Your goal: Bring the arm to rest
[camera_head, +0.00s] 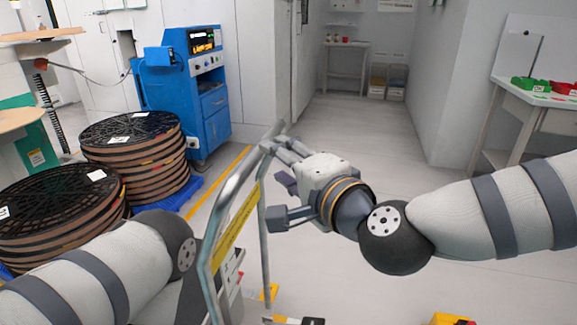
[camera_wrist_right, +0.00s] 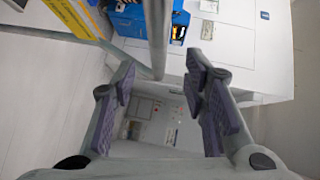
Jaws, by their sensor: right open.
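My right gripper (camera_head: 277,165) is in the middle of the head view, its fingers pointing left, close to the top of a grey metal rail (camera_head: 232,187). In the right wrist view my right gripper (camera_wrist_right: 160,85) has its two dark-padded fingers spread wide, with nothing held. The rail's tube (camera_wrist_right: 158,35) shows in front of and between the fingers; I cannot tell whether it touches them. My left arm shows at the lower left, but its gripper is not visible.
Stacks of dark reels (camera_head: 130,128) stand on the left, by a blue machine (camera_head: 190,90). A yellow sign (camera_head: 235,232) hangs on the rail. A white table (camera_head: 540,97) with red and green bins stands at the right. The floor (camera_head: 400,140) toward the back is clear.

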